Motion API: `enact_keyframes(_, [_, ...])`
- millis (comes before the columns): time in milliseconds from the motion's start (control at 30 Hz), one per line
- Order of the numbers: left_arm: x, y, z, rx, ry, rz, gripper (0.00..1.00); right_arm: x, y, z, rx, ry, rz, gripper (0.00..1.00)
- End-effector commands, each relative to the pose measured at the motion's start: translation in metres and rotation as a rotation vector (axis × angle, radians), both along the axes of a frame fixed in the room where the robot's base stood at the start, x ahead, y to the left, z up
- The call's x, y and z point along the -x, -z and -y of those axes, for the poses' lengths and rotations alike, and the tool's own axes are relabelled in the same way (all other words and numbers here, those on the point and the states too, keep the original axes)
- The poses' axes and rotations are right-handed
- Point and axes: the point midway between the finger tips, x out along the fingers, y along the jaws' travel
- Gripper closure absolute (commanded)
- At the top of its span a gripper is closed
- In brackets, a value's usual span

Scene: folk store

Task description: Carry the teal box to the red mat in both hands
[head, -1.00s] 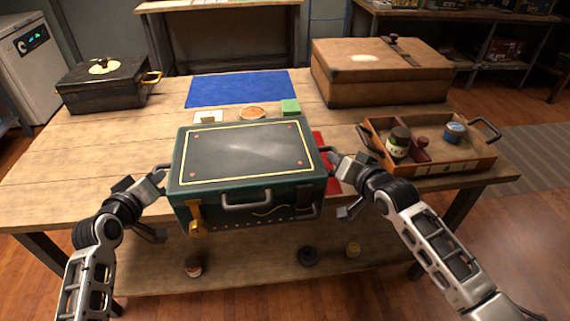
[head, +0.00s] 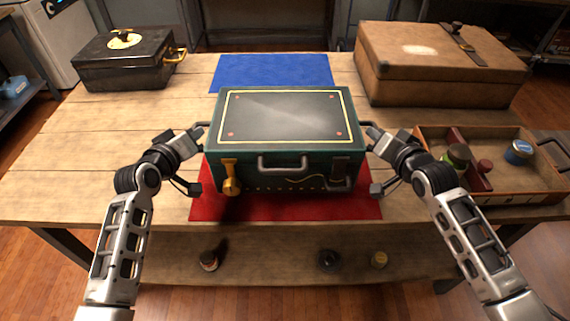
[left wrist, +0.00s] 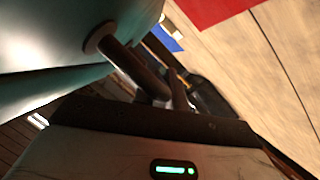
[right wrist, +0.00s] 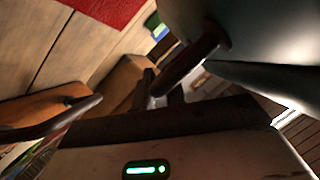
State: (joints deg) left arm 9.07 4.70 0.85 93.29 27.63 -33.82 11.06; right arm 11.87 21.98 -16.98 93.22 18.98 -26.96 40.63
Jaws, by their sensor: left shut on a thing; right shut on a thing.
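The teal box (head: 290,176), with a dark yellow-lined lid, looks level in the head view, in front of the middle of the red mat (head: 215,207). The mat shows at both sides and along the front. I cannot tell for sure whether the box touches it. My left gripper (head: 203,129) is shut on the box's left side handle, seen close in the left wrist view (left wrist: 135,68). My right gripper (head: 367,131) is shut on the right side handle, seen in the right wrist view (right wrist: 190,68). The mat's middle is hidden behind the box.
A blue mat (head: 270,72) lies behind the box. A black case (head: 125,62) stands at the back left and a brown case (head: 435,70) at the back right. A wooden tray (head: 515,194) with jars is close to my right arm. The table's left is clear.

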Motion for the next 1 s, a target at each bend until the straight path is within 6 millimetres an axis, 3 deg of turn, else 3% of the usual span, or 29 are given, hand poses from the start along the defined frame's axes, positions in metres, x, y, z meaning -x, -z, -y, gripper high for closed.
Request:
enact_keyframes(467, [-0.001,-0.002,0.001,0.003,0.000,0.007,1.00,0.000,-0.001,-0.002,-0.002,-0.003,0.008,1.00])
enact_keyframes(1000, [-0.001,0.027,0.001,0.004,0.000,0.007,1.00,0.000,0.027,-0.002,-0.002,-0.003,0.008,1.00])
